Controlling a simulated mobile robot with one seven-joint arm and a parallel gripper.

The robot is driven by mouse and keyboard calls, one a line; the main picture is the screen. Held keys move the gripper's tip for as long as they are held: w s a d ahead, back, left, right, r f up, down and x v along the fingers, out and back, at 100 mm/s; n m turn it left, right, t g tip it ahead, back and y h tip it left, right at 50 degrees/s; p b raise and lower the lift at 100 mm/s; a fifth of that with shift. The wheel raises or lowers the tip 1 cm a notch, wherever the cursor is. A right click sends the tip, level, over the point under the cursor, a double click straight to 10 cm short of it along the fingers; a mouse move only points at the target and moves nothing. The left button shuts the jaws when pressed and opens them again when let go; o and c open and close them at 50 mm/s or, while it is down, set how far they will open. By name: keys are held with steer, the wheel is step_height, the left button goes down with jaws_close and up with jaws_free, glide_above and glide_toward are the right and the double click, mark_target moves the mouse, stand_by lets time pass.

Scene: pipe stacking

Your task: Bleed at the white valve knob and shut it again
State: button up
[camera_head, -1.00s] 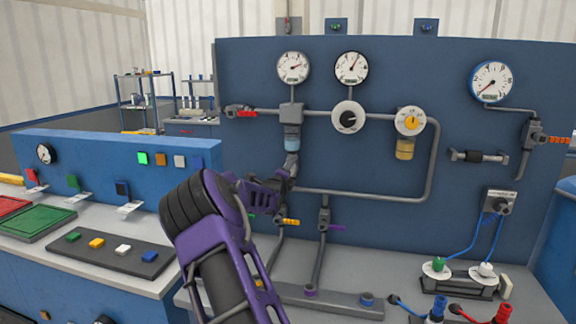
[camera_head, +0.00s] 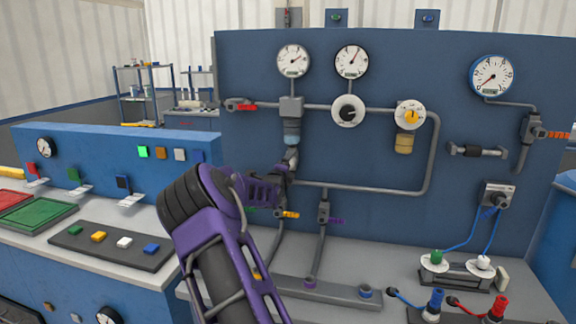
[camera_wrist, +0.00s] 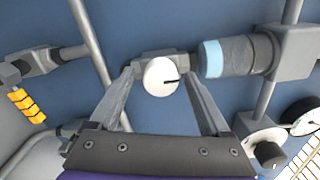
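The white valve knob (camera_wrist: 158,77) is round with a dark line pointing right. In the wrist view it lies between the two fingers of my gripper (camera_wrist: 160,82), which are spread with a visible gap on each side of it. Its fitting is just behind it, beside a cylinder with a light blue band (camera_wrist: 212,58). In the head view my gripper (camera_head: 287,170) is at the blue panel, just below the blue-banded bowl (camera_head: 291,132). The knob is hidden there behind the fingers.
The blue panel (camera_head: 380,165) carries grey pipes, a left gauge (camera_head: 292,60), a middle gauge (camera_head: 351,61) and a black-centred dial (camera_head: 347,110). An orange handle (camera_head: 288,215) and a purple handle (camera_head: 334,221) sit close below my gripper.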

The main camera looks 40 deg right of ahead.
steer(key=v, duration=1.7)
steer(key=shift+s, duration=0.2)
steer(key=shift+a, duration=0.1)
